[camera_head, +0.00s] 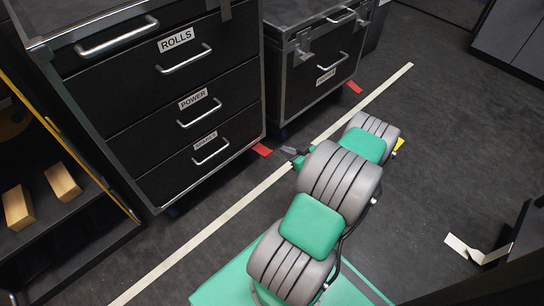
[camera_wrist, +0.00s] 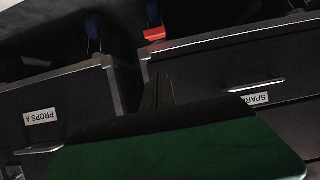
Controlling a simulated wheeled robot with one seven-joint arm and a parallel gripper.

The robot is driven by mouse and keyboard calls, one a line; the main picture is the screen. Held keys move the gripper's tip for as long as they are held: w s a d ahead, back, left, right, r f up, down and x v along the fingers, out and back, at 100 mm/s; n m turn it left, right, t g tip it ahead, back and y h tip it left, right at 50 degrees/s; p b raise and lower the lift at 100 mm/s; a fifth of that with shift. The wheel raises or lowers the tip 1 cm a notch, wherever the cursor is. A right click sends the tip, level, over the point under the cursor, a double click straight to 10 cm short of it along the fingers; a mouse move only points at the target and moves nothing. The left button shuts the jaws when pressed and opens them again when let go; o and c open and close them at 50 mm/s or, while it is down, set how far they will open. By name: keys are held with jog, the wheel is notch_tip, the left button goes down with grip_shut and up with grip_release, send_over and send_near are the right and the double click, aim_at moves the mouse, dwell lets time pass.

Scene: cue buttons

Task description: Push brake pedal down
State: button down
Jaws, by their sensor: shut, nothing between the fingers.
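A red brake pedal (camera_head: 262,149) sticks out low at the near corner of the black drawer cabinet (camera_head: 228,128). In the wrist view the red pedal (camera_wrist: 154,34) shows in front of a blue caster (camera_wrist: 152,12), beyond my fingertips. My gripper (camera_head: 288,150) is shut and empty, just right of this pedal in the head view. In the wrist view my dark fingers (camera_wrist: 158,85) point toward the pedal, with a visible gap in the picture. A second red pedal (camera_head: 354,87) is at the far case (camera_head: 312,65). Whether the pedals are up or down I cannot tell.
The cabinet drawers carry ROLLS, POWER and SPARES labels; the far case reads PROPS A in the wrist view (camera_wrist: 41,117). A pale tape line (camera_head: 215,228) crosses the dark floor. A shelf with wooden blocks (camera_head: 62,182) stands left.

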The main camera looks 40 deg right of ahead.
jog(key=b, duration=0.4)
send_near(261, 149)
notch_tip(261, 149, up, 3)
jog(key=w, duration=0.3)
jog(key=f+b, duration=0.2)
jog(key=f, duration=0.1)
jog(key=shift+s+d+f, duration=0.15)
jog(key=shift+s, duration=0.25)
